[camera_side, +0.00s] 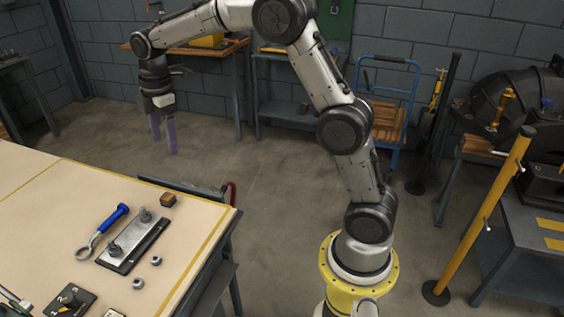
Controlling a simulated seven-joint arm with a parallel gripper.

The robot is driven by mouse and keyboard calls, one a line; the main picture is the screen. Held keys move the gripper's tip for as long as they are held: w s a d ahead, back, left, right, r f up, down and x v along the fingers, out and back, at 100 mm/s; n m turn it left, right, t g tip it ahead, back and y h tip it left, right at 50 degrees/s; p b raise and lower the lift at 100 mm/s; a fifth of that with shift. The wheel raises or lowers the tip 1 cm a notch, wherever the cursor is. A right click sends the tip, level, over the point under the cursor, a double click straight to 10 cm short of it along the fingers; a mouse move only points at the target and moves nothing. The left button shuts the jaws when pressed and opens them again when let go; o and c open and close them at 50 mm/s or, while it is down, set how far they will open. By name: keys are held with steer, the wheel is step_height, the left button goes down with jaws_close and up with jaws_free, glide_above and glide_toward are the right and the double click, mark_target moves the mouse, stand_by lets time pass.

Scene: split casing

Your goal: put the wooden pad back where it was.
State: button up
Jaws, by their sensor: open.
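A small brown wooden block (168,200), which looks like the wooden pad, lies on the beige worktable (45,205) near its back right edge. It sits just beyond the upper end of a metal plate (134,240) and is apart from it. My gripper (164,147) points down with its two purple fingers spread and nothing between them. It hangs in the air above and behind the block in the picture, clear of the table. Where the pad was before is not shown.
On the table, a blue-handled ring tool (108,226) lies left of the plate. Two bolts stand on the plate. Loose nuts (156,261) and a dark block with holes (70,300) lie nearer the front. A yellow post (485,210) stands at right.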

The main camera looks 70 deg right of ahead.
steer(key=s+a+r+m+t, duration=0.15)
steer(key=s+r+m, duration=0.25)
steer(key=s, duration=0.5)
steer(key=s+a+r+m+t, duration=0.1)
steer(key=s+a+r+m, duration=0.2)
steer(key=s, duration=0.6)
steer(key=s+f+m+t, duration=0.1)
steer(key=s+f+m, duration=0.1)
steer(key=s, duration=0.5)
steer(key=s+f+m, duration=0.2)
steer(key=s+m, duration=0.2)
steer(key=s, duration=0.3)
steer(key=shift+m+t, duration=0.35)
steer(key=shift+m, duration=0.05)
